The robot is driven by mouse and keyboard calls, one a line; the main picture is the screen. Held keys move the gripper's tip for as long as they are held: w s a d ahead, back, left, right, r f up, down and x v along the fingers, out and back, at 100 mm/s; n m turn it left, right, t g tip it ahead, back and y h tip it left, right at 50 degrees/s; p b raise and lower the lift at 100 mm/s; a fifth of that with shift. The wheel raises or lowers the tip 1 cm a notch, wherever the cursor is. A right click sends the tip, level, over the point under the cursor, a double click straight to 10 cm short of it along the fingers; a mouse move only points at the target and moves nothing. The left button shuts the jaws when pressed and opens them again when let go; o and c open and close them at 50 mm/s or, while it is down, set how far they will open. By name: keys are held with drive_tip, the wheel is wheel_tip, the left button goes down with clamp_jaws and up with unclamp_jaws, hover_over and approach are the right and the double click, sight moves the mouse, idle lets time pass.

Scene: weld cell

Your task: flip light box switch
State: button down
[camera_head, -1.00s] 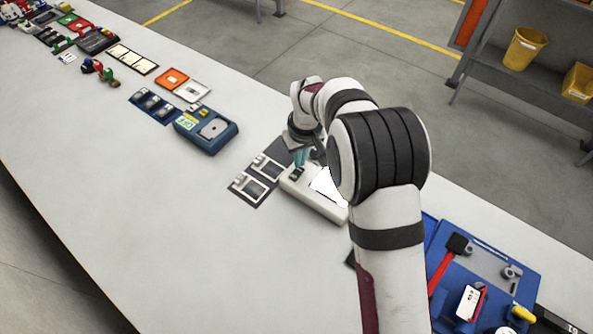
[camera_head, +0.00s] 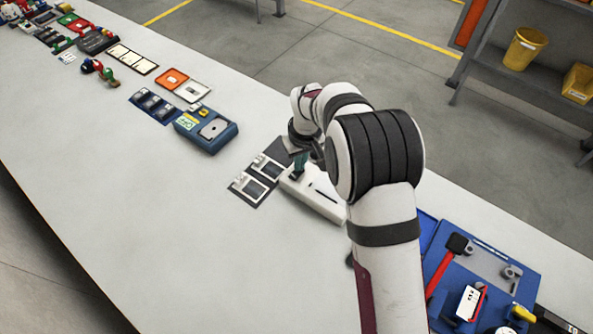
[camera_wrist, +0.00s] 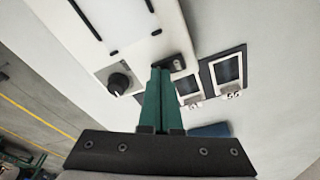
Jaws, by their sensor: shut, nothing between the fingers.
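The light box (camera_head: 322,207) is a low white box on the table, partly behind my arm in the head view. In the wrist view, its white body (camera_wrist: 148,52) carries a pale, unlit panel (camera_wrist: 112,14) with black corner marks. The small black switch (camera_wrist: 174,62) is on the box just beyond my fingertips. My gripper (camera_wrist: 160,70) has green fingers, shut and empty, pointing at the switch. In the head view, my gripper (camera_head: 300,163) is over the box's far left end and hides the switch. Whether the fingertips touch it I cannot tell.
A black round knob (camera_wrist: 118,82) is on the box beside the fingers. A dark mat with framed cards (camera_head: 258,180) lies left of the box. A blue device (camera_head: 207,131) stands further left. A blue tool tray (camera_head: 480,262) lies at right. The front table is clear.

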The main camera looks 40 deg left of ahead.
wheel_tip(320, 180, up, 7)
idle(0.6)
drive_tip(key=s+d+r+m, duration=0.2)
drive_tip(key=d+r+m, duration=0.25)
drive_tip(key=d, duration=0.55)
drive_tip(key=s+d+r+m, duration=0.1)
drive_tip(key=d+r+m, duration=0.3)
drive_tip(key=d, duration=0.6)
drive_tip(key=s+d+m, duration=0.4)
drive_tip(key=s+d, duration=0.3)
drive_tip(key=s, duration=0.2)
drive_tip(key=s+d+m+g, duration=0.1)
drive_tip(key=s+d+m, duration=0.4)
drive_tip(key=s, duration=0.5)
drive_tip(key=shift+d+r, duration=0.4)
drive_tip(key=shift+d, duration=0.55)
